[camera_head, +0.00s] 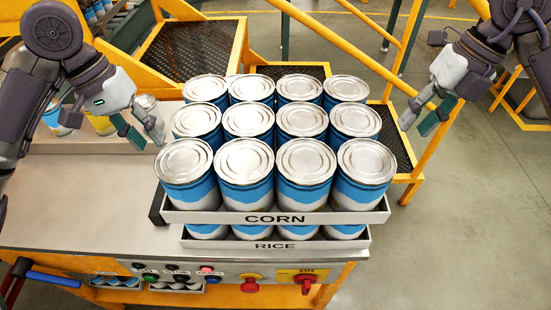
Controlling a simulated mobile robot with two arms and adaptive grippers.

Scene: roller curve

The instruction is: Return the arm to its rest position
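My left gripper (148,139) is at the left, its fingers pointing down and right beside the left side of the stacked cans. Its fingertips look spread apart with nothing between them. My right gripper (416,121) hangs in the air right of the cans, fingers pointing down and left. Its fingers are apart and it holds nothing. A tray labelled CORN (347,217) full of upright blue-and-white cans (246,163) rests on top of a tray labelled RICE (325,244), which also holds cans.
The trays stand on a grey worktable (75,205). A few loose cans, one yellow (103,124), stand behind my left gripper. A control panel (185,273) with buttons and a red switch lines the front edge. Yellow railings (335,33) and steps lie behind. Open floor is at right.

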